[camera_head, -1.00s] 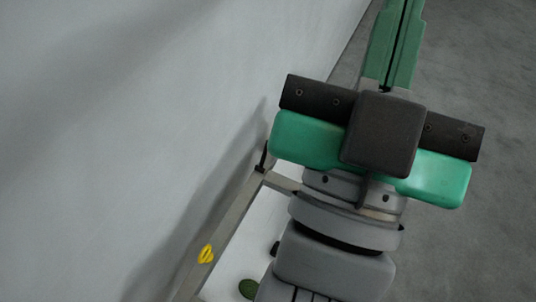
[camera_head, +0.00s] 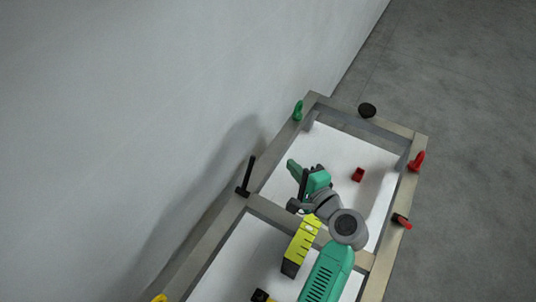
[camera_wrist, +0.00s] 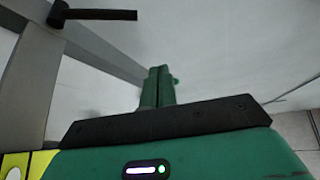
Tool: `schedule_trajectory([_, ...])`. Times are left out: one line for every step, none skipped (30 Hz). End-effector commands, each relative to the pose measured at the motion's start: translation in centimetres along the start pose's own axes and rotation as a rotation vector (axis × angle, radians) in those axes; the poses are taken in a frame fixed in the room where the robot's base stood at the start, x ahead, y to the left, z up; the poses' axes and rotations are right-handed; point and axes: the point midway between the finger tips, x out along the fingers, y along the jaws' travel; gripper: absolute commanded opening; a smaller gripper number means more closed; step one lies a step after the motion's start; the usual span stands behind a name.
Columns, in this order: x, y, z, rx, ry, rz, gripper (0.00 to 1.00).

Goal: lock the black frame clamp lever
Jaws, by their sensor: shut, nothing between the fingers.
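The black frame clamp lever (camera_head: 248,174) stands up from the left rail of the grey frame (camera_head: 218,226), near a cross bar. In the wrist view the black lever (camera_wrist: 100,14) is at the upper left, its arm pointing right from its base on the frame. My gripper (camera_head: 292,165) is right of the lever in the head view, apart from it, over the white panel. In the wrist view my gripper's green fingers (camera_wrist: 158,72) are together and empty, below and right of the lever.
A green clamp (camera_head: 298,111) is farther up the left rail. Red clamps (camera_head: 416,162) and (camera_head: 401,221) sit on the right rail. A black round knob (camera_head: 367,110) is at the far end. A pale wall stands left.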

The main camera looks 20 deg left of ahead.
Motion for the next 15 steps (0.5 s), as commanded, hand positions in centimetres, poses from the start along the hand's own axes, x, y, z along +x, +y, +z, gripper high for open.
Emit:
schedule_trajectory([0.3,2.0,-0.2,0.057,-0.02,-0.001,0.0])
schedule_trajectory([0.4,2.5,-0.1,0.084,-0.029,-0.002,0.0])
schedule_trajectory([0.5,3.0,-0.1,0.11,-0.038,-0.004,0.0])
schedule_trajectory([0.5,3.3,-0.1,0.124,-0.043,-0.005,0.0])
schedule_trajectory([0.5,3.4,-0.1,0.133,-0.046,-0.006,0.0])
schedule_trajectory([0.5,3.4,0.0,0.139,-0.048,-0.007,0.0])
schedule_trajectory([0.5,3.4,0.0,0.14,-0.049,-0.007,0.0])
schedule_trajectory([0.5,3.4,0.0,0.139,-0.049,-0.007,0.0])
schedule_trajectory([0.5,3.3,0.0,0.138,-0.049,-0.007,0.0])
schedule_trajectory([0.5,3.3,0.0,0.137,-0.048,-0.007,0.0])
schedule_trajectory([0.5,3.3,0.0,0.137,-0.048,-0.007,0.0])
schedule_trajectory([0.5,3.3,0.0,0.136,-0.048,-0.007,0.0])
schedule_trajectory([0.5,3.3,0.0,0.136,-0.048,-0.007,0.0])
schedule_trajectory([0.6,3.3,0.0,0.135,-0.048,-0.006,0.0])
schedule_trajectory([0.8,3.3,0.0,0.135,-0.048,-0.006,0.0])
